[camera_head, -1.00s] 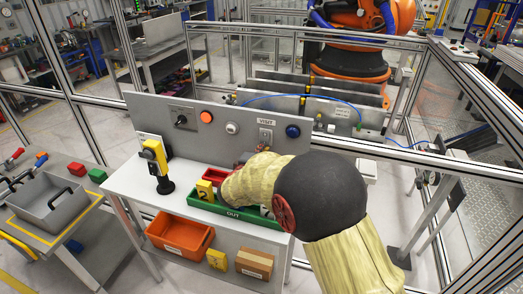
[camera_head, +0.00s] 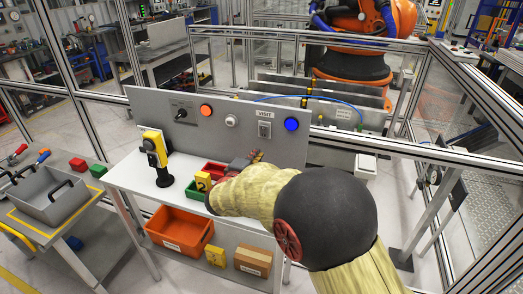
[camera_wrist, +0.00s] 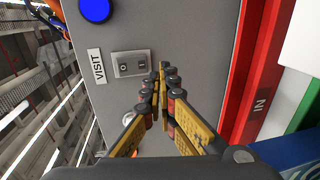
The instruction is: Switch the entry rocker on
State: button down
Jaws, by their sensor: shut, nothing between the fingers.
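The rocker switch (camera_head: 264,130) sits on the grey upright panel (camera_head: 160,108) below a VISIT label (camera_head: 265,114). In the wrist view the rocker (camera_wrist: 131,63) shows its O and I marks beside the VISIT label (camera_wrist: 97,66); which half is pressed in is too small to tell. A round blue lamp (camera_head: 291,124) to its right glows bright blue. My gripper (camera_wrist: 163,68) is shut and empty, its tips in front of the panel and beside the rocker in the wrist view. In the head view my gripper (camera_head: 250,158) is low before the panel, partly hidden by my arm.
The panel also carries a black selector (camera_head: 181,113), an orange button (camera_head: 206,110) and a white button (camera_head: 231,121). A yellow-black post device (camera_head: 154,148) and a red tray (camera_head: 214,168) stand on the bench. An orange bin (camera_head: 180,232) is below.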

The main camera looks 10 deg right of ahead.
jog(key=s+a+f, duration=0.1)
jog(key=s+a, duration=0.2)
jog(key=s, duration=0.2)
jog(key=shift+s+a+f+p, duration=0.15)
jog(key=shift+s+a+p, duration=0.15)
jog(key=shift+p, duration=0.15)
jog(key=shift+w, duration=0.1)
jog(key=shift+d, duration=0.1)
jog(key=s+d+r+m+g+h, duration=0.1)
jog(key=s+d+r+m+g, duration=0.25)
jog(key=s+d, duration=0.5)
jog(key=s+d+r+m+g, duration=0.2)
jog(key=s+d+m+g, duration=0.25)
jog(key=s+d, duration=0.4)
jog(key=s+m+g+y, duration=0.2)
jog(key=s+y, duration=0.2)
jog(key=s, duration=0.9)
jog(key=s+a+m+t+y, duration=0.1)
jog(key=s+a+y, duration=0.4)
jog(key=s+a, duration=0.3)
jog(key=shift+m+t, duration=0.3)
jog(key=shift+m, duration=0.1)
